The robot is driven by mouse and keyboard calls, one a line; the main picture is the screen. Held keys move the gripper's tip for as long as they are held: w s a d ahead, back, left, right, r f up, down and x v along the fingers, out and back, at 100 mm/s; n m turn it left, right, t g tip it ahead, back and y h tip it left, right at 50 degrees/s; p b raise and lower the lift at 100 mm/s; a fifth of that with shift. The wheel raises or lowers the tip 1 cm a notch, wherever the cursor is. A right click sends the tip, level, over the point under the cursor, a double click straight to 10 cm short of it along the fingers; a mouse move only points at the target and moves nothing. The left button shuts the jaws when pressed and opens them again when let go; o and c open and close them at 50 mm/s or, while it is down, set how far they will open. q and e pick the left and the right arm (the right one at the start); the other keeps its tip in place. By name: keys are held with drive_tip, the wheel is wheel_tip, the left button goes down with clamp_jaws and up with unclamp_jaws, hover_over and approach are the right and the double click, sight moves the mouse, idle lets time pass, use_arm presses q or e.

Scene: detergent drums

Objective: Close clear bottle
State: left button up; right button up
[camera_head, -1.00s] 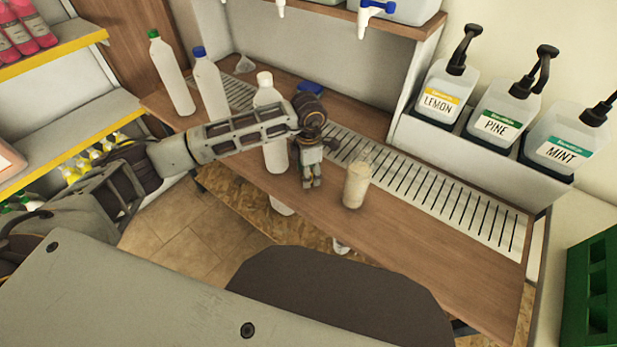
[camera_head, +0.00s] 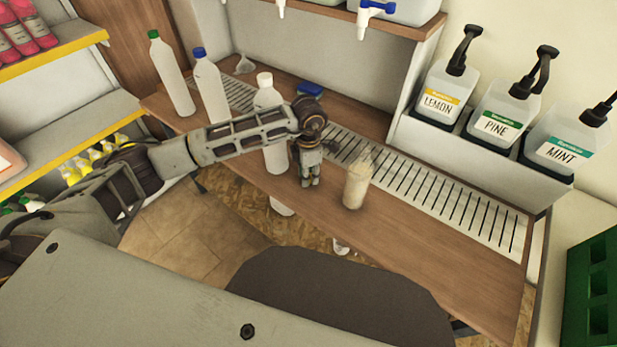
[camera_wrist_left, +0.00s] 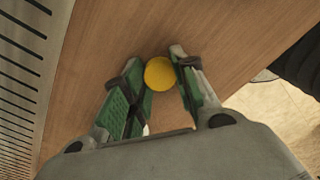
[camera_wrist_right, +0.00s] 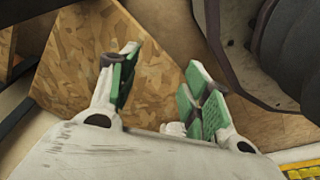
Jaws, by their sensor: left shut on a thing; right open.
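The clear bottle (camera_head: 357,183) stands upright on the wooden counter, with pale cloudy contents. No cap shows on its top. My left gripper (camera_head: 308,178) points down just left of it and is apart from it. In the left wrist view, a round yellow cap (camera_wrist_left: 160,73) sits between the fingertips of my left gripper (camera_wrist_left: 163,68), which is shut on it. The cap is hidden in the head view. My right gripper (camera_wrist_right: 158,80) is open and empty in the right wrist view, with a wood-chip board beyond it.
Bottles with green (camera_head: 170,75), blue (camera_head: 210,90) and white (camera_head: 265,92) caps stand at left, the last partly behind my left arm. A slotted drain strip (camera_head: 430,190) runs along the counter. Pump containers (camera_head: 500,125) stand at right. The counter's right front is clear.

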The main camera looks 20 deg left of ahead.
use_arm(q)
drive_tip(key=shift+r, duration=0.1)
use_arm(e)
drive_tip(key=shift+w+a+r, duration=0.1)
drive_tip(key=shift+w, duration=0.05)
use_arm(q)
drive_tip(key=shift+r, duration=0.6)
wheel_tip(320, 180, up, 7)
drive_tip(key=shift+f+p, duration=0.1)
drive_tip(key=shift+p, duration=0.25)
drive_tip(key=shift+r, duration=0.9)
use_arm(e)
drive_tip(key=shift+s+d+f, duration=0.15)
drive_tip(key=shift+d+f, duration=0.2)
drive_tip(key=shift+f, duration=0.2)
drive_tip(key=shift+s+d+f, duration=0.1)
drive_tip(key=shift+d+f, duration=0.2)
drive_tip(key=shift+f, duration=0.2)
drive_tip(key=shift+s, duration=0.2)
